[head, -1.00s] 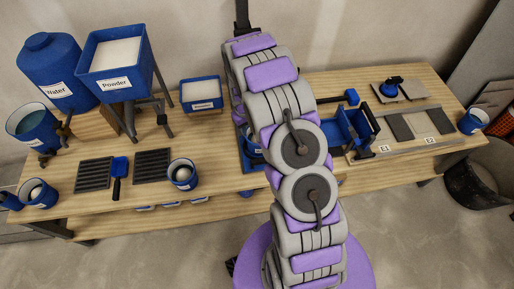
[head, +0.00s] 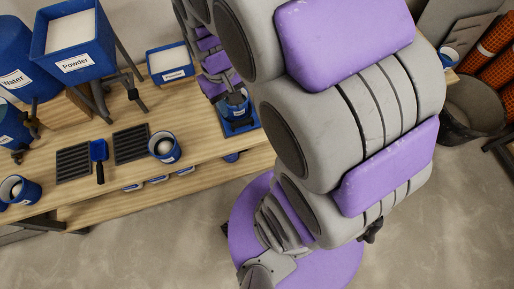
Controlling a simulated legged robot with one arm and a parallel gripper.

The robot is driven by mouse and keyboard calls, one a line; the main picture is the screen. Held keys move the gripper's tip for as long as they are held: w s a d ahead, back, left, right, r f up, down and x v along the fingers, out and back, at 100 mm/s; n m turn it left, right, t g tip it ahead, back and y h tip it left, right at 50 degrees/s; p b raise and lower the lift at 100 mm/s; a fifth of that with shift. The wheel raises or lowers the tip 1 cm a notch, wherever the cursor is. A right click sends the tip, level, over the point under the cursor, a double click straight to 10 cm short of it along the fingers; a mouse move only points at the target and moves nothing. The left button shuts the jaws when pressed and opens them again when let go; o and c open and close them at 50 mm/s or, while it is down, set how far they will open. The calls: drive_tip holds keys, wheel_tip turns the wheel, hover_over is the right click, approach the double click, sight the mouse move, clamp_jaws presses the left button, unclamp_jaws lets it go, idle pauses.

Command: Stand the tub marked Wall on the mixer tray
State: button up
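A blue tub (head: 236,110) with a small pale label stands on a blue tray-like base (head: 244,128) on the bench, left of my large arm links. The label is too small to read, so I cannot tell if it is Wall. The far end of my arm comes down just above this tub. My gripper's fingers cannot be made out there, nor whether they touch the tub. Another labelled blue tub (head: 172,155) with pale contents stands near the bench's front edge. A third blue tub (head: 30,196) is at the far left.
A Powder hopper (head: 78,64) on a stand and a blue Water tank (head: 14,75) are at the back left. A blue box of pale material (head: 170,77), two dark grates (head: 73,163) and a blue-headed tool (head: 98,152) lie on the bench. My arm hides the bench's right part.

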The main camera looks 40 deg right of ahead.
drive_tip(key=s+a+r, duration=0.1)
drive_tip(key=s+r, duration=0.1)
drive_tip(key=s, duration=0.6)
drive_tip(key=s+a+r, duration=0.2)
drive_tip(key=s, duration=0.6)
drive_tip(key=shift+g, duration=0.3)
